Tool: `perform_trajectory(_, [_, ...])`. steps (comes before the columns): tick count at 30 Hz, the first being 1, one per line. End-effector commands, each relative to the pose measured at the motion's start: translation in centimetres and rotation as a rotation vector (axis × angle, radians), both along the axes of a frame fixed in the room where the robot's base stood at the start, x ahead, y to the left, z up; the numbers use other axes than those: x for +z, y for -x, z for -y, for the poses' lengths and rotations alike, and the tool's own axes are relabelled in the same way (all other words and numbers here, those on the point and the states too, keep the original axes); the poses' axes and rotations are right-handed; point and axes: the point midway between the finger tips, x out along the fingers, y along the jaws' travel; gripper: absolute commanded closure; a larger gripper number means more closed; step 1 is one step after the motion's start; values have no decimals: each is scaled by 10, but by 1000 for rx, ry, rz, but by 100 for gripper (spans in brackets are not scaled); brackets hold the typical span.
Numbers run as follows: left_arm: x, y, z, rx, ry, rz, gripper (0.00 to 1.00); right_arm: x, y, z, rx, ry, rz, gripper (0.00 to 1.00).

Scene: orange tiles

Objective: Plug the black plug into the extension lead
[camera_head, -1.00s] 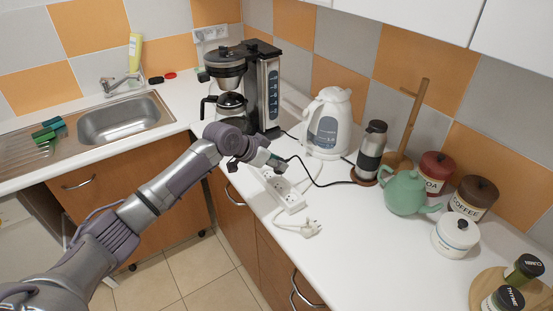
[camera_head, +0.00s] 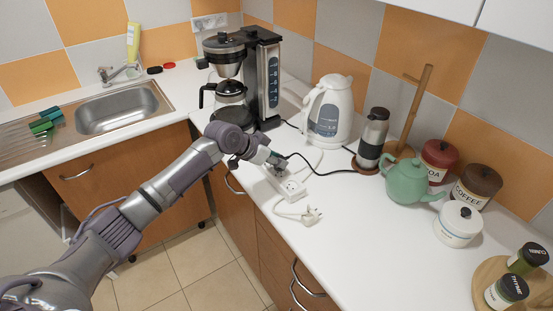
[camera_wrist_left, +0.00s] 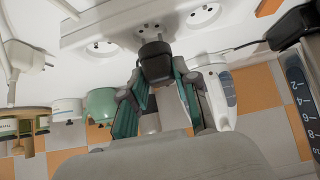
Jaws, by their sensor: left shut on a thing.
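The extension lead (camera_head: 292,189) is a white strip with round sockets, lying on the white counter. In the left wrist view its body (camera_wrist_left: 130,20) runs across the top with a bare socket on each side of the plug. My left gripper (camera_head: 274,163) is over the lead's far end. In the left wrist view its green-padded fingers (camera_wrist_left: 155,75) are shut on the black plug (camera_wrist_left: 155,58). My right gripper is not in view.
A white plug (camera_head: 312,215) on a white cable lies at the lead's near end. A coffee maker (camera_head: 230,75), a white kettle (camera_head: 330,115), a steel grinder (camera_head: 372,138) and a green teapot (camera_head: 407,182) stand behind. The counter's front edge is close.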

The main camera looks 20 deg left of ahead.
Motion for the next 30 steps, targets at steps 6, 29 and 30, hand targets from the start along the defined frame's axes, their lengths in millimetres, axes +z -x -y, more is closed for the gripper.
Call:
perform_trajectory(6, [1, 0, 0, 0, 0, 0, 100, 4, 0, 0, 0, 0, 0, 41])
perform_trajectory(29, [0, 0, 0, 1, 1, 0, 100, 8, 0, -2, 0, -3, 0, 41])
perform_trajectory(30, [0, 0, 0, 1, 1, 0, 100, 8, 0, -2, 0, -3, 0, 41])
